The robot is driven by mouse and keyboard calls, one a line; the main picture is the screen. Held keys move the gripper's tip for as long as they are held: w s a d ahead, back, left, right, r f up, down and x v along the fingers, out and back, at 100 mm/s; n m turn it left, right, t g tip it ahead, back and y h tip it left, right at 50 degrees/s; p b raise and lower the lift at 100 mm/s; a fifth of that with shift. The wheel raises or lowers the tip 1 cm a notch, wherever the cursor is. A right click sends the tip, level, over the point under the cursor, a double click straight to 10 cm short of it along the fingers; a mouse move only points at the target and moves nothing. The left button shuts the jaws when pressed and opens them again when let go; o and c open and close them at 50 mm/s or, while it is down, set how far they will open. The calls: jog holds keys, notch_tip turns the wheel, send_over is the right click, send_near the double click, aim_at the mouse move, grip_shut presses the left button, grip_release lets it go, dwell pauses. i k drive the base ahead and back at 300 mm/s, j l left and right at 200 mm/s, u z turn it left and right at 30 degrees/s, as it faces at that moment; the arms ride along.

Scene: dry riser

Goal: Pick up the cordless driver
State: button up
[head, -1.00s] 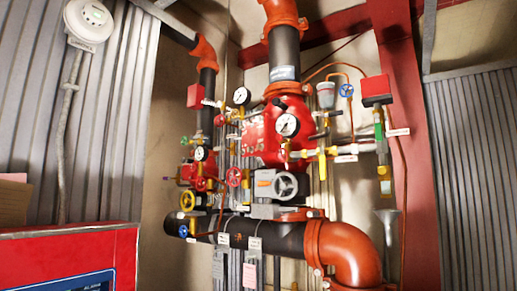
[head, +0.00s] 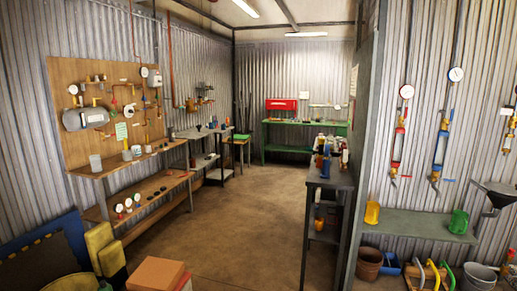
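I cannot make out the cordless driver for certain in the head view. Small items stand on a dark narrow bench (head: 332,181) right of the middle, among them blue, red and white ones, too small to name. More small items lie on a green workbench (head: 290,149) at the far wall and on a grey table (head: 203,133) left of it. My gripper is not in view.
Open brown floor (head: 233,225) runs up the middle to the far wall. A wooden shelf unit (head: 150,200) lines the left wall. A cardboard box (head: 158,272) and yellow object (head: 105,248) stand at the near left. A grey shelf (head: 420,225) is at right.

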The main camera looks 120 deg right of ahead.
aim_at(321, 141)
jog(key=k+l+z, duration=0.3)
jog(key=k+l, duration=0.2)
jog(key=k+l+z, duration=0.3)
jog(key=k+l, duration=0.25)
jog(key=z, duration=3.85)
jog(key=i+l+u, duration=0.15)
jog(key=i+u, duration=0.2)
jog(key=i, duration=0.25)
jog(key=i+l+u, duration=0.3)
jog(key=i, duration=0.25)
jog(key=i+l+u, duration=0.35)
jog(key=i, duration=0.15)
